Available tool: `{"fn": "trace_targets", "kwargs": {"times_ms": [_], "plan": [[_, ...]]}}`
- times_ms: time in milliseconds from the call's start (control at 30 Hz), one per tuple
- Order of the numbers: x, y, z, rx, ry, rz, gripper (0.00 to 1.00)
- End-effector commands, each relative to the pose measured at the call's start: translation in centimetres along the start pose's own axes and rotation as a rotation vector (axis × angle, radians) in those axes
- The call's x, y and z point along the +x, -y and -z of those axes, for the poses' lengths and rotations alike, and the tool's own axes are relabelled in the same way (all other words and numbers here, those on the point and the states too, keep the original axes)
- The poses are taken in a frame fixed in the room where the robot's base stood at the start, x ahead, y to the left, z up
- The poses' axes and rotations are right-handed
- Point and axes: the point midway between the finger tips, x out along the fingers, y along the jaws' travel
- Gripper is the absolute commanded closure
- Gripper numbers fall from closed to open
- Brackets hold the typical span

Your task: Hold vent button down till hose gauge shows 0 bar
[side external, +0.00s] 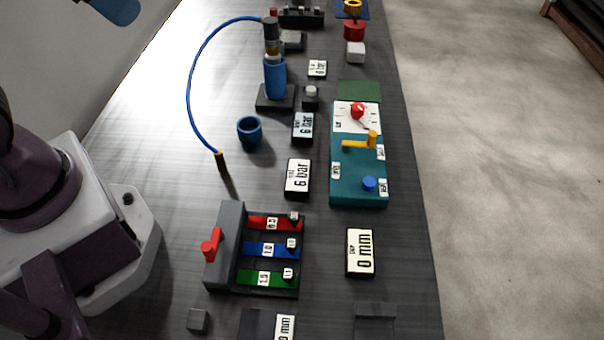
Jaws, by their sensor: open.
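A teal panel (345,192) lies right of centre on the grey table. It carries a blue round button (369,184) near its front, a yellow lever (361,142) and a red knob (358,110) on a white dial. The small labels beside them are too small to read, so I cannot tell which is the vent button. Two displays left of the panel, a farther one (303,127) and a nearer one (297,178), both read 6 bar; which is the hose gauge is unclear. A blue hose (190,85) arcs to a dark-tipped end on the table.
A blue cup (249,131) and a blue cylinder on a black stand (276,100) stand left of the displays. A grey block with a red handle (211,245) adjoins red, blue and green lanes. A 0 mm display (361,252) lies in front of the panel.

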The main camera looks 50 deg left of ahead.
Motion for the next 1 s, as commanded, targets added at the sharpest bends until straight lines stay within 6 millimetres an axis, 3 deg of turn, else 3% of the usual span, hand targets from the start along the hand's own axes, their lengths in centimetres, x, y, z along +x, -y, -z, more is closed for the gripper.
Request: {"fn": "trace_targets", "kwargs": {"times_ms": [467, 667, 1000], "plan": [[0.00, 0.00, 0.00, 0.000, 0.000, 0.000, 0.57], [0.00, 0.00, 0.00, 0.000, 0.000, 0.000, 0.98], [0.00, 0.00, 0.00, 0.000, 0.000, 0.000, 1.00]]}}
